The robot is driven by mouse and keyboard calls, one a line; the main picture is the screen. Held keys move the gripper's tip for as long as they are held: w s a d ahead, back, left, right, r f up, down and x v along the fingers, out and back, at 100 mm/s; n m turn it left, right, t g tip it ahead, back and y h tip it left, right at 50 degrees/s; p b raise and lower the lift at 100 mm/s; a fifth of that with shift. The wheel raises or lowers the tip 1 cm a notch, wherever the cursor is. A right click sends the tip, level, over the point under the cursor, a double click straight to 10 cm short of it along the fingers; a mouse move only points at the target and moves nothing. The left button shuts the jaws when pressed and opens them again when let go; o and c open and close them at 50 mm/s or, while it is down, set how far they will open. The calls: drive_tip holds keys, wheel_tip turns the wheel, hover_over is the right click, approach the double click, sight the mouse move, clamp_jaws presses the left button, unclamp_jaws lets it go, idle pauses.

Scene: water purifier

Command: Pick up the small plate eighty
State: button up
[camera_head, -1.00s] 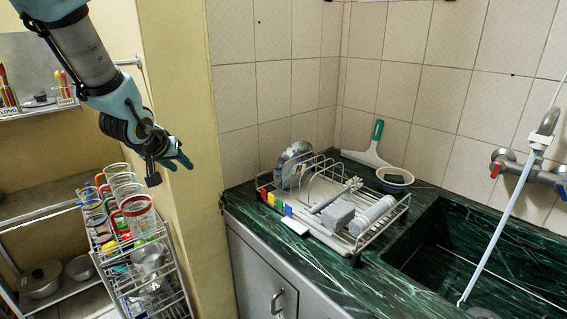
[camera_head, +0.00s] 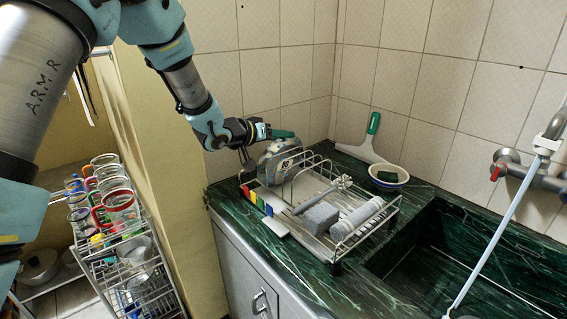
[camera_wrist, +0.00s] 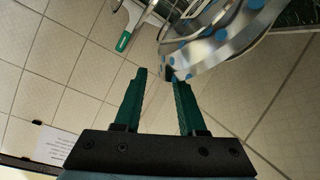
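The small plate (camera_head: 279,160), grey-blue and shiny, stands on edge at the left end of the wire dish rack (camera_head: 341,241). In the wrist view the plate (camera_wrist: 222,38) shows blue dots near its rim and lies at upper right, close to the fingertips. My gripper (camera_head: 270,134) is at the plate's upper edge in the head view. In the wrist view my gripper (camera_wrist: 158,78) has its two green fingers apart, with nothing seen between them. The plate's edge is near the right fingertip; I cannot tell if they touch. No number is readable on the plate.
The rack also holds a grey block (camera_head: 320,217), a grey cylinder (camera_head: 361,213) and a brush-like tool (camera_head: 322,194). A squeegee (camera_head: 368,142) leans on the tiled wall beside a bowl (camera_head: 389,177). The sink (camera_head: 450,255) is at right; a glass rack (camera_head: 125,260) stands at left.

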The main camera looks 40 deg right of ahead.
drive_tip(key=shift+f+p+x, duration=0.2)
drive_tip(key=shift+p+x, duration=0.7)
drive_tip(key=shift+x, duration=1.4)
drive_tip(key=shift+c, duration=0.4)
drive_tip(key=shift+s, duration=0.1)
clamp_jaws()
